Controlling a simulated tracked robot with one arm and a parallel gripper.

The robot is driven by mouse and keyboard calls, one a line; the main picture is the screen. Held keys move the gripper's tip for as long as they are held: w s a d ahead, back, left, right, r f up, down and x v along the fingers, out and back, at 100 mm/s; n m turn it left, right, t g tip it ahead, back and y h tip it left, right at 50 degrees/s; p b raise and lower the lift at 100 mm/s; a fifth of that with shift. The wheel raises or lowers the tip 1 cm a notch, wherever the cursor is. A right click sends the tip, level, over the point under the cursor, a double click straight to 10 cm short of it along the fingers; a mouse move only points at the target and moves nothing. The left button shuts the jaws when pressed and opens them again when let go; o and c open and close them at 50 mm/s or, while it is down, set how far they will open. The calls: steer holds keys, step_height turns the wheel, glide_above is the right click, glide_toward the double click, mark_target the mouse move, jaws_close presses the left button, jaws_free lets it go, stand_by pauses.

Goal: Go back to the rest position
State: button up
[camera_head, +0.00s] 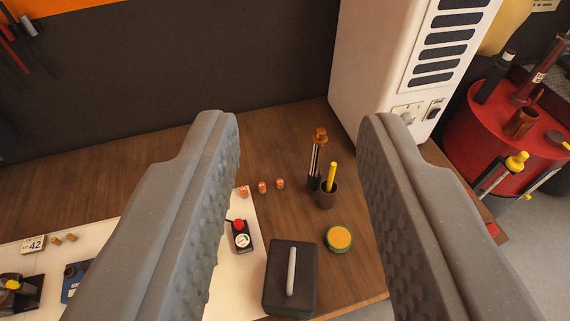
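My gripper (298,130) is open, its two grey textured fingers wide apart on the left and right of the view. Nothing is between the fingertips, and the gripper appears to be above the wooden bench (285,135). Below, between the fingers, a black box with a light grey handle (291,277) stands near the bench's front edge. The left finger hides part of the bench and of the white sheet on it.
A small dark device with a red knob (240,236), a round yellow-green tin (338,239), a dark cup (327,195) with sticks and small orange items (262,187) stand on the bench. A white cabinet (378,55) stands behind. A red drum (500,150) stands at right.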

step_height(320, 180, down, 11)
steer(key=b, duration=1.1)
steer(key=shift+f, duration=0.2)
